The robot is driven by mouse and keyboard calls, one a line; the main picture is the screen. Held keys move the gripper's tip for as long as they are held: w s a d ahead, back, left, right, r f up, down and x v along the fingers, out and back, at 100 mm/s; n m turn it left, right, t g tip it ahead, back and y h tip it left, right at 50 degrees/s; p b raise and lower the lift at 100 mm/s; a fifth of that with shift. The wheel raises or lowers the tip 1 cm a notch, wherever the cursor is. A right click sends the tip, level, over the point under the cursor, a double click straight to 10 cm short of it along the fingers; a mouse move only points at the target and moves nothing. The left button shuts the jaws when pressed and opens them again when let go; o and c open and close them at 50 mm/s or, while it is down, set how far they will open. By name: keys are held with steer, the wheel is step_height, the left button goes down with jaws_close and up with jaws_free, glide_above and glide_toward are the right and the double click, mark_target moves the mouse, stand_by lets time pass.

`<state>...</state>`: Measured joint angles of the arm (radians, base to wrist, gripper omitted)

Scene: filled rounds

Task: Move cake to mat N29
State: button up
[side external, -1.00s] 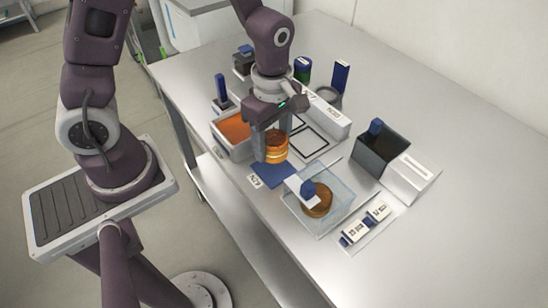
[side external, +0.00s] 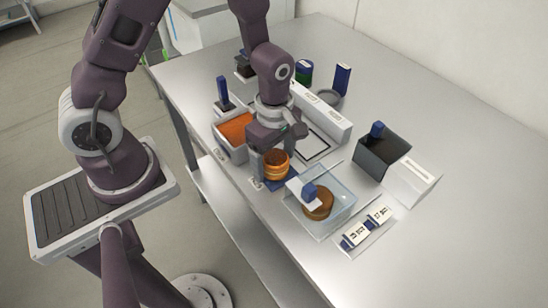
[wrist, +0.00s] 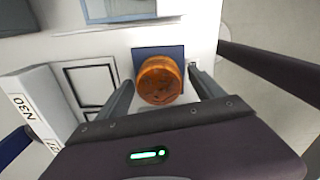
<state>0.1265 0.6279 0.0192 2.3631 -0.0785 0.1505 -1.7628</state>
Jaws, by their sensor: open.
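The cake (side external: 277,166) is a short orange-brown round with a lighter band. It sits upright on a dark blue square mat (side external: 291,184), and the wrist view shows the cake (wrist: 160,88) near the middle of the mat (wrist: 142,53). A small label lies by the mat, too small to read. My gripper (side external: 275,174) is low over the mat. In the wrist view my gripper (wrist: 161,76) is open, with one finger on each side of the cake and gaps showing. Part of the mat is hidden under the cake and behind the fingers.
A clear bin (side external: 345,184) with a brown round and a blue-handled piece stands close right of the mat. An orange-filled tray (side external: 236,130) stands to the left. Black-outlined squares (wrist: 92,66) and a labelled white block (wrist: 35,100) are behind. The table's right side is clear.

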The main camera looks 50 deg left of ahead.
steer(key=shift+r, duration=0.1)
step_height(320, 180, up, 12)
step_height(320, 180, up, 10)
steer(key=m+t, duration=0.3)
steer(key=m, duration=0.7)
glide_above(274, 156)
steer(key=s+a, duration=0.2)
steer(key=s, duration=0.4)
steer(key=s+a+r+m+t, duration=0.1)
steer(key=s+r+m+t, duration=0.1)
steer(key=s+m, duration=0.5)
steer(key=r+m, duration=0.1)
steer(key=m, duration=0.1)
steer(key=shift+s+r+m+t, duration=0.2)
steer(key=shift+m+t, duration=0.1)
steer(key=shift+m, duration=0.1)
steer(key=shift+a, duration=0.1)
